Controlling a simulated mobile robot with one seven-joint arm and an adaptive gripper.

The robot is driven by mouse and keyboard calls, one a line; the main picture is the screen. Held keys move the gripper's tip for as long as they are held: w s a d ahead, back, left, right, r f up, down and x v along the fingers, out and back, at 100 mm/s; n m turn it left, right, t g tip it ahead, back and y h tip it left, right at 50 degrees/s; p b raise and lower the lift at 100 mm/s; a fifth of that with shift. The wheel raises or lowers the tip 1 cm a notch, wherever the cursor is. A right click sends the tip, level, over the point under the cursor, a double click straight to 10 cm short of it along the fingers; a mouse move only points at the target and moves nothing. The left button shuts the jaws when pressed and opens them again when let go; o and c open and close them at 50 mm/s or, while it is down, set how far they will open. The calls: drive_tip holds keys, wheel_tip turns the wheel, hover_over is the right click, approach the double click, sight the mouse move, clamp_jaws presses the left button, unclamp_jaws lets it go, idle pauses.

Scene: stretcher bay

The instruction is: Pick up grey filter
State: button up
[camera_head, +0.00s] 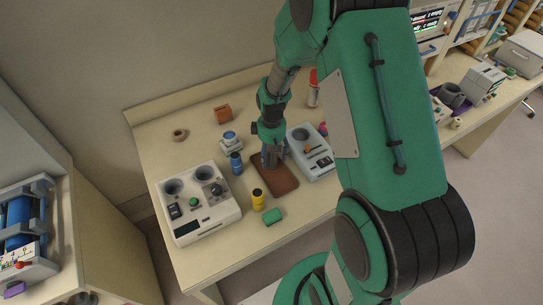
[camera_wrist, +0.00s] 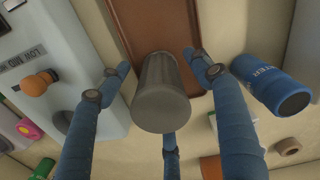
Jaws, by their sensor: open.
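The grey filter (camera_wrist: 162,95) is a plain grey cylinder in the middle of the wrist view, by the brown tray (camera_wrist: 150,18). My gripper (camera_wrist: 158,72) is open, with its blue fingers spread around the filter: one on the left, one on the right and one below it in the picture. Gaps show between the left and right fingertips and the filter. In the head view my gripper (camera_head: 272,157) is low over the brown tray (camera_head: 282,186), and I cannot clearly tell the filter from the fingers there.
A blue labelled bottle (camera_wrist: 272,82) stands close to the right finger. A light grey device (camera_wrist: 60,75) with an orange knob is close on the left. In the head view, a white device (camera_head: 205,222), a yellow bottle (camera_head: 258,200) and a green block (camera_head: 273,216) stand nearby.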

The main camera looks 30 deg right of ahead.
sight(272, 147)
drive_tip(key=shift+c, duration=0.2)
drive_tip(key=c, duration=1.3)
drive_tip(key=shift+r, duration=0.1)
drive_tip(key=shift+r, duration=0.8)
wheel_tip(272, 147, up, 2)
drive_tip(key=shift+s, duration=0.15)
drive_tip(key=s+a, duration=0.1)
drive_tip(key=s, duration=0.4)
drive_tip(key=s+a+r, duration=0.1)
drive_tip(key=s, duration=0.4)
drive_tip(key=s+a+p, duration=0.1)
drive_tip(key=s, duration=0.4)
drive_tip(key=shift+s+a+r, duration=0.15)
drive_tip(key=shift+a, duration=0.1)
